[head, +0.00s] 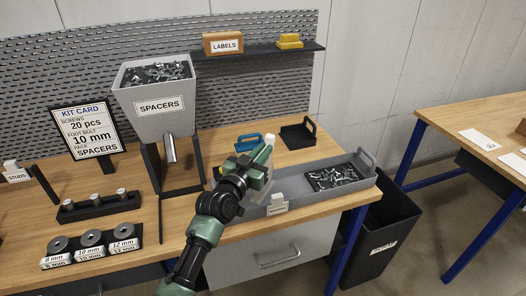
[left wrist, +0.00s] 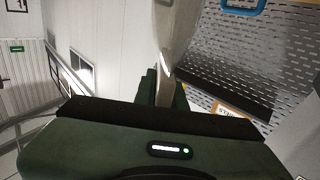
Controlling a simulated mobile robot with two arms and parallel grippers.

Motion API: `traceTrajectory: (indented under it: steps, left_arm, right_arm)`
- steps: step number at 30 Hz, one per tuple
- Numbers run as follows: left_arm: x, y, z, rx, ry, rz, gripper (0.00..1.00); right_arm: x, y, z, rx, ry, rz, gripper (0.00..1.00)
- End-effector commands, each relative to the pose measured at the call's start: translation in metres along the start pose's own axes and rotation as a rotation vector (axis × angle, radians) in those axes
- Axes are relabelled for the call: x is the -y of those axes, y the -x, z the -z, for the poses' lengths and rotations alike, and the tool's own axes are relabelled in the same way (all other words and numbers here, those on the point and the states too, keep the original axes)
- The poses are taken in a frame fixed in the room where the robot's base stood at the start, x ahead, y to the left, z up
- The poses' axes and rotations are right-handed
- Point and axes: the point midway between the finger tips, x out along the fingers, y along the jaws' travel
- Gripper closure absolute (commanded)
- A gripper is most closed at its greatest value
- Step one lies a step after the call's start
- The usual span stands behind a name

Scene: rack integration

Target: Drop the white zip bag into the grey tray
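My left gripper (head: 258,168) is above the left part of the grey tray (head: 328,209), which lies at the table's front right. In the left wrist view the bag (left wrist: 175,35) runs up from between the fingers (left wrist: 161,88). The tray's right part holds a dark patch of loose screws (head: 335,178). My gripper and arm hide part of the tray's left end. My right gripper is not in view.
A spacer hopper (head: 157,107) on a stand is left of my arm. Behind the tray are a blue bin (head: 247,143) and a black bin (head: 297,136). A black waste bin (head: 383,238) stands right of the table.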

Motion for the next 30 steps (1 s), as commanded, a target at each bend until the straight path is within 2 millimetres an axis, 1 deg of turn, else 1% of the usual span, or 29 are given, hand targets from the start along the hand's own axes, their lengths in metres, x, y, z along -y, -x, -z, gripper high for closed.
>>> traceTrajectory:
  steps: [1, 2, 3, 7, 14, 17, 24, 27, 30]
  left_arm:
    - [0.0, 0.0, 0.001, -0.001, 0.0, 0.0, 0.75]
    - [0.0, 0.0, 0.001, -0.001, 0.0, 0.0, 0.67]
    - [0.0, 0.0, 0.001, -0.001, 0.0, 0.0, 0.64]
    - [0.0, 0.0, 0.001, -0.001, 0.0, 0.0, 0.64]
    - [0.0, 0.003, -0.001, 0.001, 0.0, 0.0, 0.64]
    - [0.0, 0.014, -0.002, 0.001, -0.001, 0.001, 0.64]
    - [0.0, 0.053, -0.003, 0.0, -0.001, 0.001, 0.64]
    - [0.0, 0.066, -0.002, -0.001, -0.001, 0.0, 0.64]
    - [0.0, 0.074, -0.001, 0.001, 0.0, 0.0, 0.64]
  right_arm:
    - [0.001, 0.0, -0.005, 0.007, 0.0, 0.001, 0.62]
    - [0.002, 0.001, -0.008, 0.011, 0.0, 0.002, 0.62]
    - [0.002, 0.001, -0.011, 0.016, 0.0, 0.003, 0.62]
    - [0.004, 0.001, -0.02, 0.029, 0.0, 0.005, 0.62]
    - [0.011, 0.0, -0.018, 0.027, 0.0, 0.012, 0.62]
    - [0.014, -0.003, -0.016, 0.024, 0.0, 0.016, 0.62]
    - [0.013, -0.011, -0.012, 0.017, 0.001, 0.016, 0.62]
    - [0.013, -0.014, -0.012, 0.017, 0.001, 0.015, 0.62]
    - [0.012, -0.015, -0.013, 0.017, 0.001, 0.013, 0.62]
